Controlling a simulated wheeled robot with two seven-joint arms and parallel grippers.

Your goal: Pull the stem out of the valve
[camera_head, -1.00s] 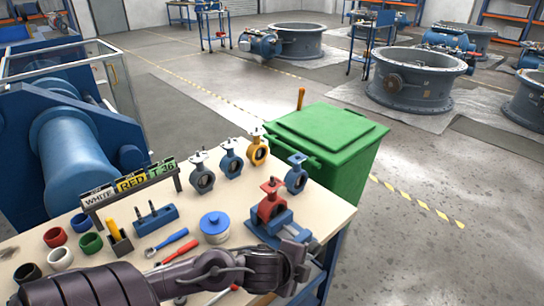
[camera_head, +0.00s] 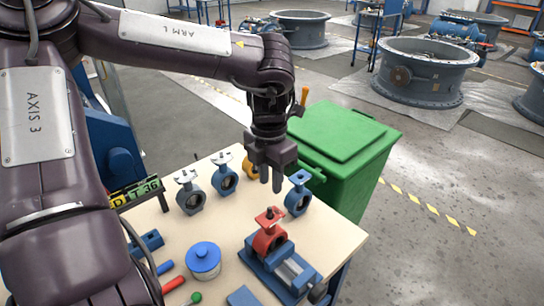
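The red valve (camera_head: 267,240) stands upright in the blue vise (camera_head: 291,273) near the table's front right corner. A short dark stem (camera_head: 269,212) shows at the centre of the valve's flat red top flange. My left gripper (camera_head: 271,187) points down above the table, behind and above the red valve and clear of it. Its two fingers show a small gap with nothing between them. My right gripper is not in view.
A blue valve (camera_head: 298,198) stands close to the right of my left gripper. A yellow valve (camera_head: 249,168) is partly hidden behind it. Another blue valve (camera_head: 224,180) and a grey valve (camera_head: 190,197) stand further left. A blue-lidded pot (camera_head: 203,258) is left of the vise. A green bin (camera_head: 345,150) adjoins the table.

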